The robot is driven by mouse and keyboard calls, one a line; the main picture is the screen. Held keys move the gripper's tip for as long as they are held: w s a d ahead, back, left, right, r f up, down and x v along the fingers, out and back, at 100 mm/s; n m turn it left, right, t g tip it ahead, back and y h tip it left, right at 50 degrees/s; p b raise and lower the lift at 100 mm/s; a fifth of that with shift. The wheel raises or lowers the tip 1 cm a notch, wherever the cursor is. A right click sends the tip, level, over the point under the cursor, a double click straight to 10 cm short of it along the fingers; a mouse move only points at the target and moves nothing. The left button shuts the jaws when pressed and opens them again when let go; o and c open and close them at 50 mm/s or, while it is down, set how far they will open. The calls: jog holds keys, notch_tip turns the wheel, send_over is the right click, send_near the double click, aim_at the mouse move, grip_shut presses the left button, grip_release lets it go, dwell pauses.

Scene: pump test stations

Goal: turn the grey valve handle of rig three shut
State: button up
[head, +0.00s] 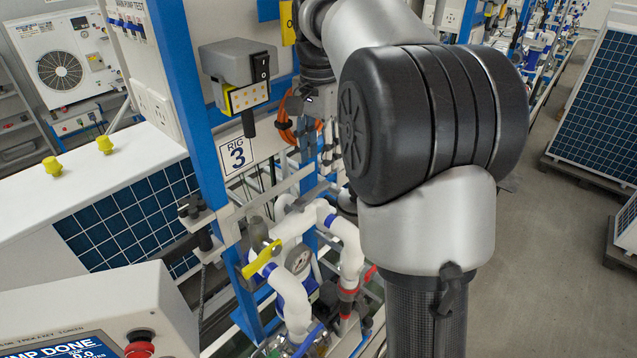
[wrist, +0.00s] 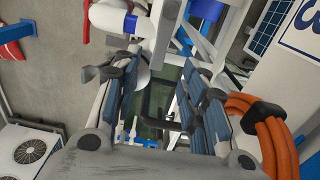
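Rig three carries a sign reading RIG 3 (head: 236,153) on its blue and white frame. My gripper (wrist: 162,82) shows in the wrist view with its two blue-padded fingers apart and a gap between them. A grey bar-like part (wrist: 166,28) lies ahead of the fingertips, beside a white pipe with a blue band (wrist: 115,18); I cannot tell for sure whether it is the grey valve handle. Nothing is clearly held between the fingers. In the head view my arm covers much of the rig's right side, and no grey handle can be made out with certainty.
A yellow handle (head: 261,259) and a red handle (head: 370,273) sit on the rig's pipework near a gauge (head: 298,260). Orange cables (wrist: 262,130) hang close to my gripper's right finger. A control panel (head: 95,315) stands at front left.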

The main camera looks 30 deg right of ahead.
aim_at(319, 187)
notch_tip(319, 187, down, 7)
jog(key=shift+f, duration=0.1)
jog(key=shift+c, duration=0.5)
grip_shut()
dwell(0.4)
